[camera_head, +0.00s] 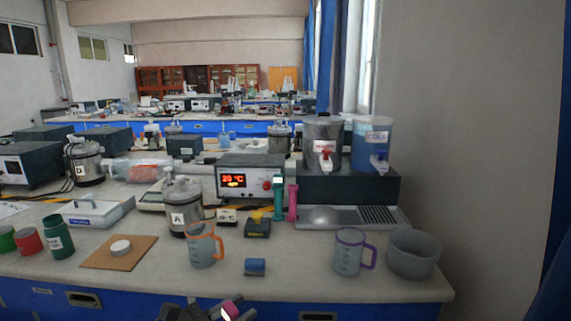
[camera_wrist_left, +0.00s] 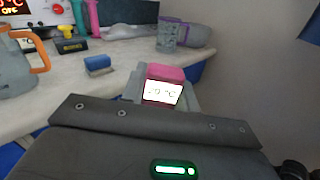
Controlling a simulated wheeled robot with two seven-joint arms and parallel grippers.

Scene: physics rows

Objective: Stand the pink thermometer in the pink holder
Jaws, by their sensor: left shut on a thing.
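The pink thermometer (camera_wrist_left: 165,73), with a lit white display reading about 20 °C, is between the grey fingers of my left gripper (camera_wrist_left: 160,92) in the left wrist view. In the head view my left gripper (camera_head: 222,310) shows at the bottom edge, in front of the bench, with a bit of pink in it. A slim upright pink piece (camera_head: 292,202), seemingly the pink holder, stands on the bench beside a similar teal one (camera_head: 278,198). It also shows at the top of the left wrist view (camera_wrist_left: 92,18). The gripper is well apart from it. My right gripper is out of view.
On the bench (camera_head: 305,270), an orange-rimmed jug (camera_head: 202,246), a blue-topped block (camera_head: 255,266) and a yellow-and-black item (camera_head: 257,225) stand near the holder. A purple-handled jug (camera_head: 350,253) and a grey pot (camera_head: 413,254) stand right. Bench between block and purple-handled jug is clear.

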